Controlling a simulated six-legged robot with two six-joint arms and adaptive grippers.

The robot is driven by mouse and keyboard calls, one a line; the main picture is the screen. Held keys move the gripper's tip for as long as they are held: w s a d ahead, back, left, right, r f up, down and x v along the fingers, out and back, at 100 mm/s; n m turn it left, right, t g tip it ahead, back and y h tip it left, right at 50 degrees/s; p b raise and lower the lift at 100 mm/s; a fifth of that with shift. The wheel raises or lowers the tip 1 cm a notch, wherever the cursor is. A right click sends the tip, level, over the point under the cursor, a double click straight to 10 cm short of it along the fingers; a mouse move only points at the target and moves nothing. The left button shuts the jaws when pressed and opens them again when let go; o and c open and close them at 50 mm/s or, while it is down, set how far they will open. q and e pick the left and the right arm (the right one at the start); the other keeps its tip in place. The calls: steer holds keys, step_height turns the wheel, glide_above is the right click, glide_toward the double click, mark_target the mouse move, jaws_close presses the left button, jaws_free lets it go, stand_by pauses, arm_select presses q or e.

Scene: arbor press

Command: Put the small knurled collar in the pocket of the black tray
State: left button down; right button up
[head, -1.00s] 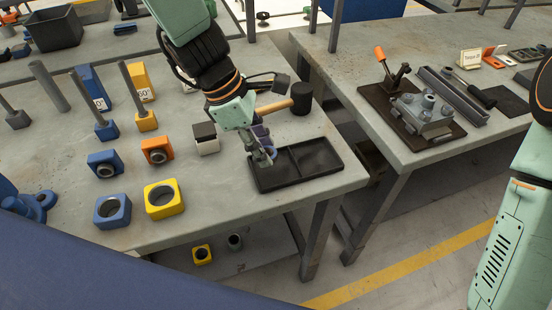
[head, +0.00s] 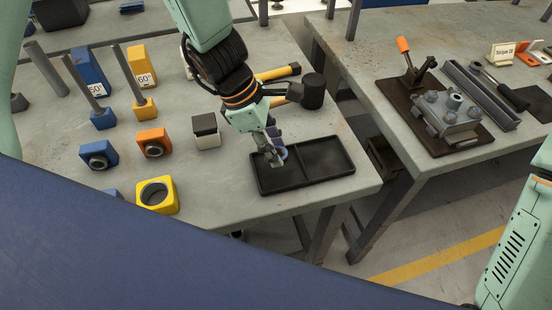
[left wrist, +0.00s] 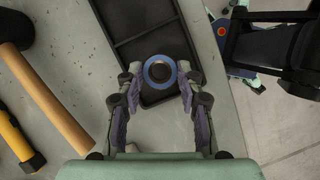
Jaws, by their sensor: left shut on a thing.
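The black tray (head: 322,176) lies near the front right corner of the left bench, with a divider between its compartments. It also shows in the left wrist view (left wrist: 122,22). My left gripper (head: 273,156) points down over the tray's left compartment. Its fingers are shut on the small collar (left wrist: 160,71), a ring with a blue rim and a dark centre. I cannot tell whether the collar touches the tray floor. My right gripper is out of view.
A mallet (head: 312,91) and a yellow-handled tool (head: 278,72) lie behind the tray. A white block with a black top (head: 206,131) and orange (head: 153,142) and yellow (head: 157,194) ring blocks stand left. A gap separates the benches.

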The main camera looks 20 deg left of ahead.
mark_target(275, 170)
arm_select(q)
steer(key=f, duration=0.1)
steer(key=f+b, duration=0.1)
steer(key=f, duration=0.1)
steer(key=shift+s+d+f, duration=0.1)
steer(key=shift+s, duration=0.1)
steer(key=shift+w+d+f, duration=0.15)
steer(key=shift+d+f, duration=0.2)
steer(key=shift+w+a, duration=0.15)
steer(key=shift+a, duration=0.2)
steer(key=shift+a+f, duration=0.1)
steer(key=shift+a, duration=0.05)
steer(key=shift+f, duration=0.1)
steer(key=c, duration=1.3)
jaws_free()
steer(key=shift+s, duration=0.2)
steer(key=shift+o, duration=1)
steer(key=shift+d, duration=0.3)
steer(key=shift+o, duration=1.3)
steer(key=shift+w, duration=0.15)
steer(key=shift+a, duration=0.2)
steer(key=shift+r, duration=0.2)
steer(key=p+v, duration=0.5)
steer(key=v, duration=0.7)
steer(key=shift+p, duration=0.35)
